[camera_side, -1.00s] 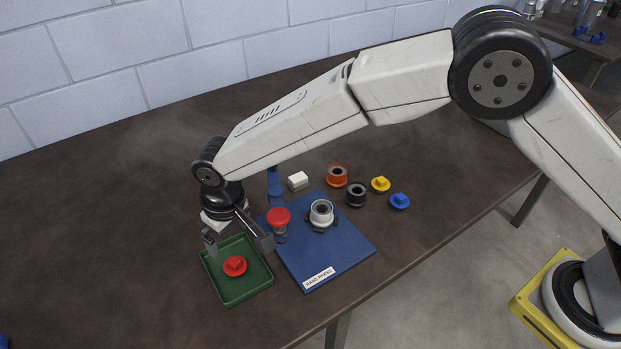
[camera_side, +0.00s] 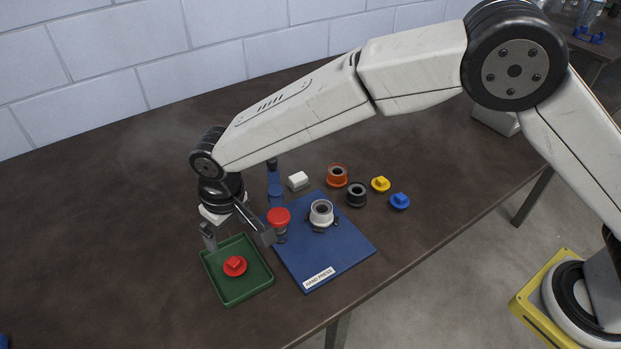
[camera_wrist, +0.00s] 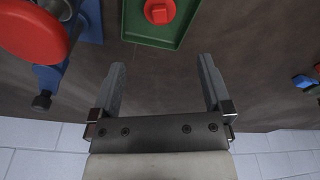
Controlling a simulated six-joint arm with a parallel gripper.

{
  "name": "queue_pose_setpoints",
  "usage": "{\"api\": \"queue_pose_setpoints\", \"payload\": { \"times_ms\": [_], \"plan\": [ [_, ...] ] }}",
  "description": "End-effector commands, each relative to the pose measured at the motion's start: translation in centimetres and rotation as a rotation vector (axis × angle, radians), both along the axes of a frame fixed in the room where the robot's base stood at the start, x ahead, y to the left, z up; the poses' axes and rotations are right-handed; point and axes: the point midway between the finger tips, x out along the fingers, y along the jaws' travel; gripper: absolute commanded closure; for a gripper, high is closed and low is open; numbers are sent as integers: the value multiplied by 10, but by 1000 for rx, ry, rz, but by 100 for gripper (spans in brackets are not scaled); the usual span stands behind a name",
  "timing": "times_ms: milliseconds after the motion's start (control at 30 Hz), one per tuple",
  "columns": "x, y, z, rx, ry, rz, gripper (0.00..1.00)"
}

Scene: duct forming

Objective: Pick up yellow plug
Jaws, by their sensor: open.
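The yellow plug (camera_side: 380,184) stands on the brown table, right of the black ring and just behind the blue plug (camera_side: 400,201) in the side view. It cannot be made out in the wrist view. My gripper (camera_side: 238,236) is open and empty, over the back edge of the green tray, far to the left of the yellow plug. In the wrist view the two fingers of my gripper (camera_wrist: 162,75) are spread with nothing between them. A red plug (camera_side: 235,266) lies in the green tray (camera_side: 262,288), and it also shows in the wrist view (camera_wrist: 159,11).
The blue hand press (camera_side: 345,255) with its red knob (camera_side: 279,216) stands close right of my gripper. A white-grey ring (camera_side: 321,213) sits on its plate. An orange ring (camera_side: 337,175), a black ring (camera_side: 357,195) and a white block (camera_side: 298,181) stand behind.

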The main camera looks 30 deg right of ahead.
Motion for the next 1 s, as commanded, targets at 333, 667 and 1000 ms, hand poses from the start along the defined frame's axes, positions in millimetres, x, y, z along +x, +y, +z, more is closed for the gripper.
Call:
{"api": "queue_pose_setpoints", "payload": {
  "times_ms": [333,667,1000],
  "plan": [
    [0,0,0,0,0,0,8],
    [0,0,6,2,-1,0,8],
    [12,-23,51,-13,2,51,8]
  ]
}}
